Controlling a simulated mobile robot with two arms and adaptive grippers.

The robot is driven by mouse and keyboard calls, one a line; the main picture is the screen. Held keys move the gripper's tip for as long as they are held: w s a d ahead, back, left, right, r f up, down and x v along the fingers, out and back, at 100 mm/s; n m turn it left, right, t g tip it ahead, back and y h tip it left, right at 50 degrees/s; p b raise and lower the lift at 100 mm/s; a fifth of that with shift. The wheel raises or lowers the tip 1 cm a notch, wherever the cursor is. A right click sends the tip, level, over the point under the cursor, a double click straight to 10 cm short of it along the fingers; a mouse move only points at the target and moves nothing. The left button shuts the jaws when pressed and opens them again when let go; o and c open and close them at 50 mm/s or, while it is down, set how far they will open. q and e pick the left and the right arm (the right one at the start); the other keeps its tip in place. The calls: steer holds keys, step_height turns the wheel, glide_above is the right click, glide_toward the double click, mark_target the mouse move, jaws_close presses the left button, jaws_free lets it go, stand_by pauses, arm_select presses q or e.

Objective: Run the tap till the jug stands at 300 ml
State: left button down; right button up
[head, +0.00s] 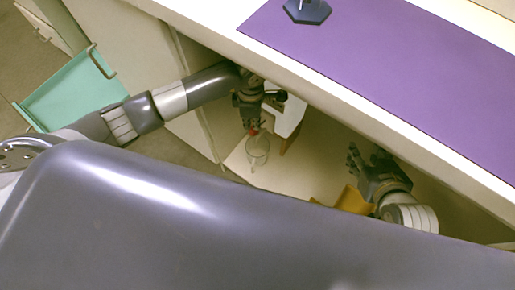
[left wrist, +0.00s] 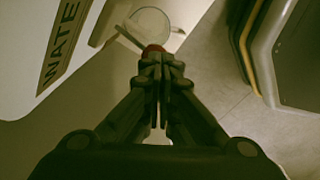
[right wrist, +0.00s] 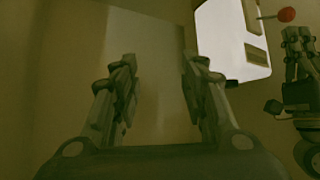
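A clear jug (head: 257,151) stands on the pale shelf below the counter; its round rim shows in the left wrist view (left wrist: 149,21). Its water level cannot be read. A white water dispenser (head: 291,115) is beside it, with lettering in the left wrist view (left wrist: 62,42). The tap's red knob (head: 254,131) appears above the jug. My left gripper (head: 249,117) is over the knob, fingers together, tips at or touching the red part (left wrist: 153,48); no clear grasp shows. My right gripper (head: 361,167) is open and empty, right of the dispenser, fingers apart (right wrist: 158,75).
The white counter with a purple mat (head: 390,75) overhangs the shelf. A dark blue hexagonal base (head: 307,11) stands on the mat. An orange-brown object (head: 352,200) lies near my right gripper. A teal open drawer (head: 68,88) is at the left.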

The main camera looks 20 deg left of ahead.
steer(key=shift+w+a+r, duration=0.1)
steer(key=shift+w+r, duration=0.05)
steer(key=shift+w, duration=0.1)
arm_select(q)
steer(key=shift+f, duration=0.1)
arm_select(e)
steer(key=shift+w+r+t, duration=0.15)
steer(key=shift+t, duration=0.15)
arm_select(q)
steer(key=shift+f, duration=0.15)
arm_select(e)
steer(key=shift+w+a+r, duration=0.2)
steer(key=shift+w+r, duration=0.05)
steer(key=shift+w+t, duration=0.1)
steer(key=shift+t, duration=0.2)
steer(key=shift+w+a+r, duration=0.1)
steer(key=shift+w+r, duration=0.05)
steer(key=shift+r, duration=0.1)
arm_select(q)
steer(key=shift+f, duration=0.1)
steer(key=shift+b, duration=0.3)
arm_select(e)
steer(key=shift+w+a+r+t, duration=0.1)
steer(key=shift+w+r+t, duration=0.1)
steer(key=shift+r+t, duration=0.1)
